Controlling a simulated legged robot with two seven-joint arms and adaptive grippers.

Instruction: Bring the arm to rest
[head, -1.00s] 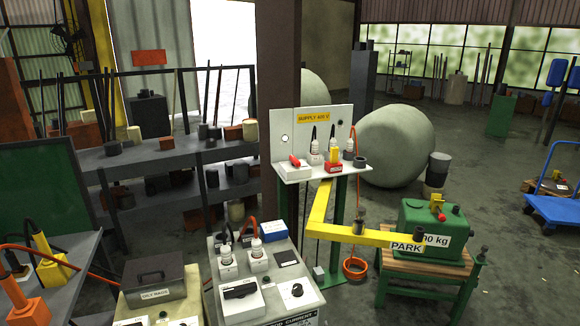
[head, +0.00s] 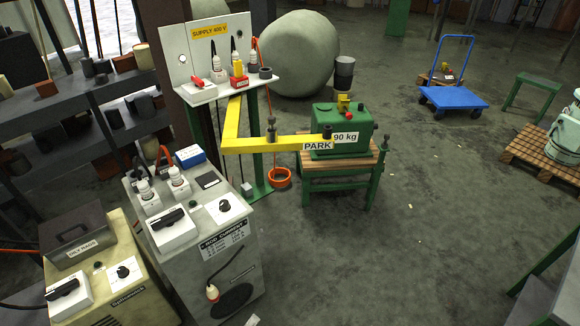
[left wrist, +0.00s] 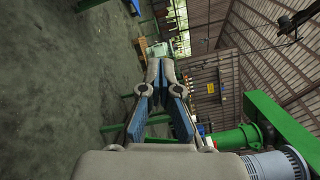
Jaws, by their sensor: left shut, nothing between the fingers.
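My left gripper (left wrist: 161,72) shows in the left wrist view, its blue-padded fingers closed together and empty. It is clear of any object there. Neither of my grippers shows in the head view. A yellow angled arm (head: 262,144) stands in the middle of the head view, with a PARK label (head: 318,146) near its right end. That end lies in front of the green 90 kg box (head: 329,117); whether they touch I cannot tell. The box sits on a small wooden-topped table with green legs (head: 358,160).
A supply panel (head: 215,42) stands behind the yellow arm. A blue cart (head: 452,97) and a pallet (head: 545,150) stand at the right.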

